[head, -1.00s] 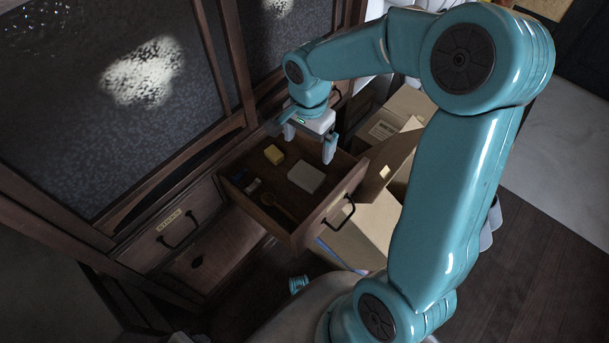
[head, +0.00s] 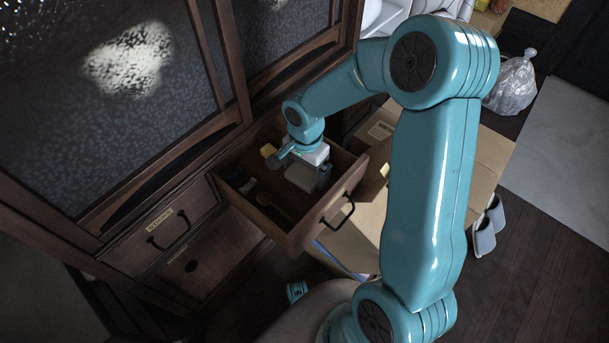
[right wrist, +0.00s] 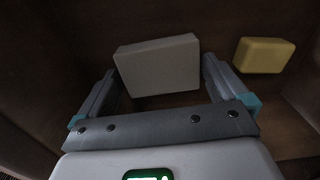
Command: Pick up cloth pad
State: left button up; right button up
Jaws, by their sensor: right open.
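The cloth pad, a pale grey rectangular block (head: 300,181), lies flat in the open wooden drawer (head: 292,241). My right gripper (head: 300,171) is low inside the drawer, above the pad, and partly hides it. In the right wrist view the pad (right wrist: 158,66) shows between the fingertips of my right gripper (right wrist: 160,72), with one finger on either side. The jaws are open and hold nothing. I cannot tell whether the fingers touch the pad. My left gripper is not in view.
A yellow block (right wrist: 265,55) lies near the pad. A wooden spoon (head: 275,206) and small dark items share the drawer. A cardboard box (head: 365,225) stands close against the drawer's right side. Dark cabinet doors (head: 130,100) rise behind.

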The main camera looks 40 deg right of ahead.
aim_at(305, 172)
jog(key=c, duration=0.8)
jog(key=shift+o, duration=0.2)
notch_tip(305, 172, up, 20)
jog(key=p, duration=0.5)
jog(key=shift+p, duration=0.4)
jog(key=shift+o, duration=0.5)
